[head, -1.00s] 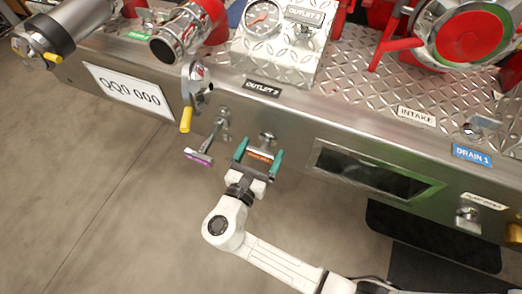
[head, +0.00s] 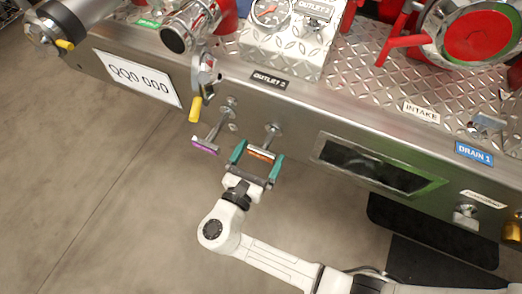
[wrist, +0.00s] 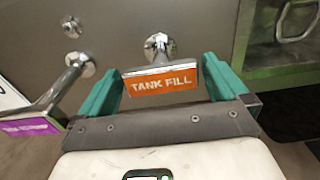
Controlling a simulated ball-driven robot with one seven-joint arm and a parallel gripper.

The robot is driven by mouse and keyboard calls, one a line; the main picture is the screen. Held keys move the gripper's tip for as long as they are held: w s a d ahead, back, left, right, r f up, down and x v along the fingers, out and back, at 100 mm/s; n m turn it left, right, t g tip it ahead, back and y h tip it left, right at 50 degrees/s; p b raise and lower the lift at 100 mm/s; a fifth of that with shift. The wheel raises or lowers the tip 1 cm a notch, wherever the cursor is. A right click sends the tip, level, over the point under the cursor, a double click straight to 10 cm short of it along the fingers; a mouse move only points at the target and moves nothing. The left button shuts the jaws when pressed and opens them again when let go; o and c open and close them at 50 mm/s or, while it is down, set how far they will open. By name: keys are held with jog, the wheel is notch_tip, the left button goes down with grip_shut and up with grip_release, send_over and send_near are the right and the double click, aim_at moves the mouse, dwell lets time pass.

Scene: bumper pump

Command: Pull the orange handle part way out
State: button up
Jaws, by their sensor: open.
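The orange handle (head: 261,154), labelled TANK FILL, is a flat bar on the end of a metal rod. The rod sticks out from the steel panel's front, with a visible length between handle and panel. In the wrist view the orange handle (wrist: 162,84) faces me squarely. My gripper (head: 261,149) is open, with one teal finger on each side of the handle. The wrist view shows gaps between the handle's ends and the fingers, and between the handle and my gripper's palm.
A purple-labelled handle (head: 205,146) on a longer rod stands out to the left. A yellow-tipped lever (head: 195,109) hangs above it. A green-edged recessed window (head: 375,163) is to the right. Open floor lies below.

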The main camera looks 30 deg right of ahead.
jog(key=v, duration=0.9)
jog(key=shift+s+a+p, duration=0.2)
jog(key=shift+a+p, duration=0.05)
jog(key=shift+p, duration=0.05)
